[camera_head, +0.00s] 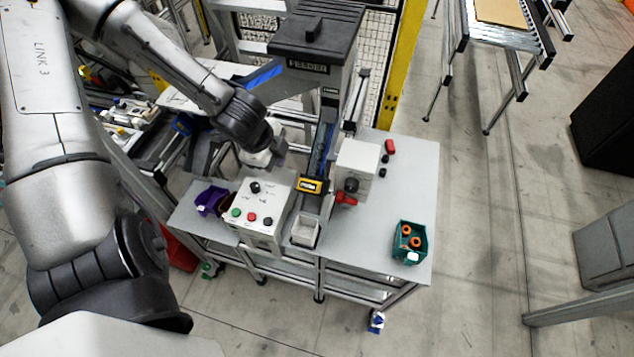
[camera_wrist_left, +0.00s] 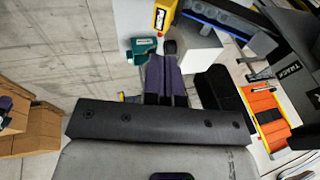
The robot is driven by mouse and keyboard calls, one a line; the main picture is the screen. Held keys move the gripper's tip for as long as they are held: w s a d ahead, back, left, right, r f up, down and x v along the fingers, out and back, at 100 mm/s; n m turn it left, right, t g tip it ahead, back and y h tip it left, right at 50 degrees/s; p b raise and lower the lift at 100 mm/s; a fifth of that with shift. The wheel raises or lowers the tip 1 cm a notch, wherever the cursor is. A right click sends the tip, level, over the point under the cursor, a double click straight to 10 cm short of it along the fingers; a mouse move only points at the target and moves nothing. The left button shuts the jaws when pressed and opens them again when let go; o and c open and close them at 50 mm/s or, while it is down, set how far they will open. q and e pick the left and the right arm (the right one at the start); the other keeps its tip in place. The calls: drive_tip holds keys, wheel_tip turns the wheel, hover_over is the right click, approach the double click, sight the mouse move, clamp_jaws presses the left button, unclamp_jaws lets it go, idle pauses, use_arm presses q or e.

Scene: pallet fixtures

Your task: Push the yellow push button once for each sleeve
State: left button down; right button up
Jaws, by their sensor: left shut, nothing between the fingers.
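The yellow push button block (camera_head: 311,185), with a dark label, sits at the near end of the feeder chute. It also shows at the top of the left wrist view (camera_wrist_left: 164,16). My left gripper (camera_head: 281,158) is above and behind the white control box, left of the yellow block and apart from it. Its fingers (camera_wrist_left: 170,52) are shut and empty in the left wrist view. Orange sleeves (camera_head: 406,229) stand in a teal bin (camera_head: 424,252) at the right of the table; the bin also shows in the left wrist view (camera_wrist_left: 143,58). My right gripper is out of view.
The control box (camera_head: 259,202) carries a black knob and green, red and black buttons. A white tray (camera_head: 305,233) lies below the chute. A white box (camera_head: 357,165) with a red part stands to the right. A purple bin (camera_head: 211,199) is at the left. The table's right side (camera_head: 420,175) is mostly clear.

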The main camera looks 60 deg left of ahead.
use_arm(q)
drive_tip(key=shift+w+d+r+n+t+h, duration=0.15)
drive_tip(key=shift+d+n+h, duration=0.15)
drive_tip(key=shift+d, duration=0.15)
drive_tip(key=shift+w+d+n+t+h, duration=0.1)
drive_tip(key=shift+d+n+t+h, duration=0.1)
drive_tip(key=shift+d+h, duration=0.15)
drive_tip(key=b, duration=0.3)
approach(307, 187)
drive_tip(key=x, duration=0.3)
drive_tip(key=d+x, duration=0.1)
drive_tip(key=x, duration=0.1)
drive_tip(key=shift+s, duration=0.1)
drive_tip(key=shift+w+a+f, duration=0.25)
drive_tip(key=shift+f, duration=0.15)
drive_tip(key=shift+w+a+f, duration=0.15)
drive_tip(key=shift+f, duration=0.05)
